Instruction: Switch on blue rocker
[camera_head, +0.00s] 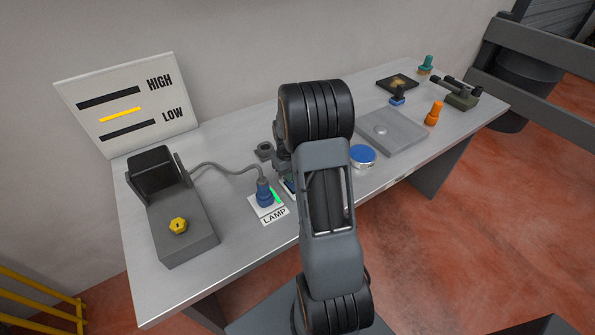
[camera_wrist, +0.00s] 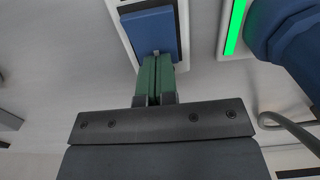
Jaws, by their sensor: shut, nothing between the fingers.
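The blue rocker (camera_wrist: 150,32) sits in a white-edged dark frame at the top middle of the wrist view. In the head view my arm hides nearly all of it; only a small blue edge (camera_head: 289,186) shows beside the lamp plug. My gripper (camera_wrist: 157,58) is shut and empty, its green fingers side by side. The fingertips overlap the near end of the rocker in the wrist view; whether they touch it I cannot tell. In the head view my gripper is mostly hidden behind my arm.
Close right of the rocker is the blue lamp plug (camera_head: 264,193) with a lit green strip (camera_wrist: 235,27) and a grey cable. A blue round button (camera_head: 363,155) and grey plate (camera_head: 392,132) lie right.

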